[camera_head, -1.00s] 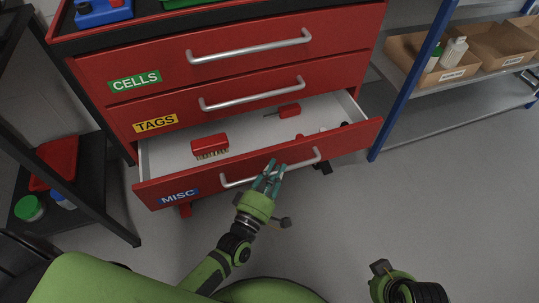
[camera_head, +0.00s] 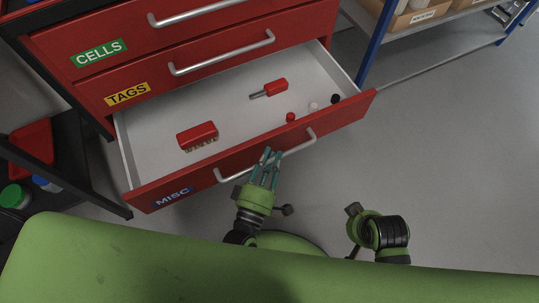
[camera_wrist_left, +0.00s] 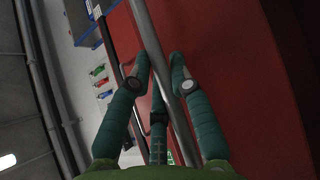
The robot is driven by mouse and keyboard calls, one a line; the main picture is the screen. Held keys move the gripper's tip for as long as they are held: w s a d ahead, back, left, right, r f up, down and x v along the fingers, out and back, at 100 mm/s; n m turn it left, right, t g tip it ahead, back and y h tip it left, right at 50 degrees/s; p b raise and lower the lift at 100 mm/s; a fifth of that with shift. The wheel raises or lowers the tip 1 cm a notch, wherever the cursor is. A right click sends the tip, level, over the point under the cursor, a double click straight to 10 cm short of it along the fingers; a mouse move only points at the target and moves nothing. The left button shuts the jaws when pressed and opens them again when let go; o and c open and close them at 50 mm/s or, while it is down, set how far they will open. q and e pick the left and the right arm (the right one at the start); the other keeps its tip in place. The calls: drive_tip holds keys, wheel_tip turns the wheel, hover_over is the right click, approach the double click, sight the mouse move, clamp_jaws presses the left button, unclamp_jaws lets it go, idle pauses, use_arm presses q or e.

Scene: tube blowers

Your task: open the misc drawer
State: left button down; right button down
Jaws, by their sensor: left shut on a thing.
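The misc drawer (camera_head: 340,112) is the lowest drawer of the red cabinet, with a blue MISC label (camera_head: 173,196) on its front. It is pulled well out and its pale inside shows. Its silver handle (camera_head: 302,146) runs along the front. My left gripper (camera_head: 268,160) is at the handle's middle, its teal fingers shut on the bar. In the left wrist view the handle (camera_wrist_left: 168,70) passes between the fingers, against the red drawer front (camera_wrist_left: 235,80). My right gripper (camera_head: 353,210) is low and apart from the drawer; its fingers are not clear.
Inside the drawer are a red brush (camera_head: 197,135), a red-handled tool (camera_head: 275,87) and several small balls. The CELLS drawer (camera_head: 200,35) and TAGS drawer (camera_head: 190,85) above are shut. A dark shelf stands left, a blue-posted shelf (camera_head: 374,45) right. Open floor (camera_head: 450,170) lies right.

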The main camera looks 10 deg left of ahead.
use_arm(q)
drive_tip(key=c, duration=1.4)
unclamp_jaws()
drive_tip(key=shift+s, duration=0.1)
drive_tip(key=v, duration=1.2)
